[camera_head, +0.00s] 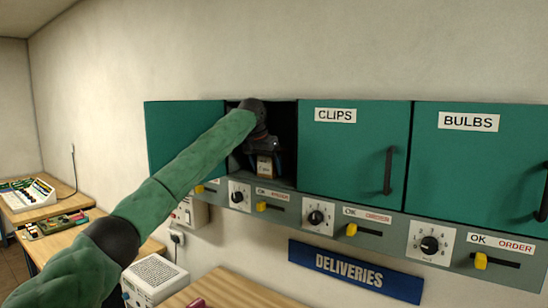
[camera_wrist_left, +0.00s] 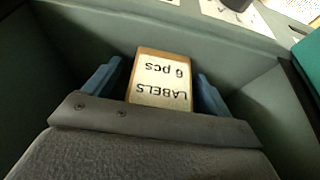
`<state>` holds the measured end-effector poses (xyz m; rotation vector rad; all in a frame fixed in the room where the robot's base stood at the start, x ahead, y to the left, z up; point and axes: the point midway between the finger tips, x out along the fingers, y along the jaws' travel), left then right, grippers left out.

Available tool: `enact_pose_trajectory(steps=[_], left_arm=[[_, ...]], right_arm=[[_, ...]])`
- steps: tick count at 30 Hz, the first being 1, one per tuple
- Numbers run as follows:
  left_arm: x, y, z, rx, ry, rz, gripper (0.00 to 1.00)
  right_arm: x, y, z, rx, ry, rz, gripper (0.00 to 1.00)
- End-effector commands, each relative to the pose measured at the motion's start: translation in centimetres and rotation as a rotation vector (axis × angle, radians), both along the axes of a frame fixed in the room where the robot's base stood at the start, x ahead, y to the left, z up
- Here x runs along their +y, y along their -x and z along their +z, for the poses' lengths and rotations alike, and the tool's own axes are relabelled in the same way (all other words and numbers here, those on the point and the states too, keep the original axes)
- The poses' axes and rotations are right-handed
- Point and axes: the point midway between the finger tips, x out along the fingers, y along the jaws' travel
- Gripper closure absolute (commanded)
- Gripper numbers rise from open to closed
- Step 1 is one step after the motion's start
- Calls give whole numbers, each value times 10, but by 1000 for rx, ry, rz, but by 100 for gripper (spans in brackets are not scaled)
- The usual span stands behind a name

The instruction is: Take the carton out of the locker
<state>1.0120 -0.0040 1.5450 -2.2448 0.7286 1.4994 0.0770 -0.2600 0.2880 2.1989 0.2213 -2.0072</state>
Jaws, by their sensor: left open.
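The locker (camera_head: 286,150) at the left of the green row is open, its door (camera_head: 183,133) swung out to the left. A small brown carton (camera_head: 265,167) with a white label stands inside it. In the left wrist view the carton (camera_wrist_left: 162,68) reads "LABELS 6 pcs", upside down. My left gripper (camera_head: 264,164) is inside the locker. In the left wrist view its blue fingers (camera_wrist_left: 158,85) are open, one on each side of the carton, with a gap visible on the right. The gripper's body hides the carton's lower part. My right gripper is not in view.
Closed doors marked CLIPS (camera_head: 354,155) and BULBS (camera_head: 476,168) are to the right. A panel of knobs and yellow switches (camera_head: 350,230) runs below, above a blue DELIVERIES sign (camera_head: 355,272). The locker's side walls (camera_wrist_left: 262,100) are close around my gripper.

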Motion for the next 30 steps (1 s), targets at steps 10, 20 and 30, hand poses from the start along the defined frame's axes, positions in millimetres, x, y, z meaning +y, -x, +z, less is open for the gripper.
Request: enact_pose_trajectory(steps=[10,20,30], left_arm=[[-1,-2,-7,1,-1,0,16],[-1,-2,-7,1,-1,0,75],[-1,-2,-7,0,0,0,76]], right_arm=[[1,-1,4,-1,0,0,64],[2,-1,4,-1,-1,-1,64],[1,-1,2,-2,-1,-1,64]])
